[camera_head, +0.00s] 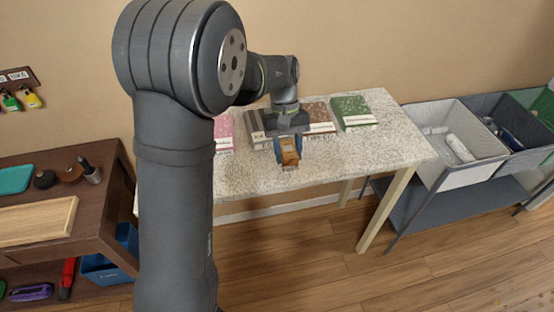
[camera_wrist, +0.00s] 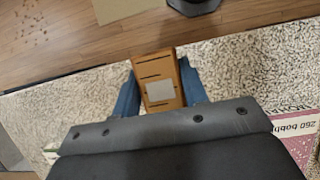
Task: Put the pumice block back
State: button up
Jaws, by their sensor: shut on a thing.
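My gripper (camera_head: 288,148) is over the pale speckled table (camera_head: 243,180), near its front edge. Its blue fingers are shut on an orange-brown block (camera_head: 289,156). In the wrist view the block (camera_wrist: 153,69) sits between the fingers (camera_wrist: 160,90); it has dark slot-like marks and a grey-white patch. The head view does not clearly tell whether it touches the tabletop. Nothing else in view is clearly a pumice block; I cannot tell for sure that the held block is one.
A light grey bin (camera_head: 463,178) with pale items and a dark bin (camera_head: 524,150) are at right. A dark wooden shelf (camera_head: 100,225) is at left. The table's front right is clear.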

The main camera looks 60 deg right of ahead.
jog(key=w+f, duration=0.1)
jog(key=w, duration=0.1)
jog(key=w+d+f, duration=0.1)
jog(key=w, duration=0.1)
jog(key=shift+f, duration=2.25)
jog(key=shift+f, duration=0.15)
jog(key=o, duration=1.1)
jog(key=v, duration=1.2)
jog(key=shift+a, duration=0.1)
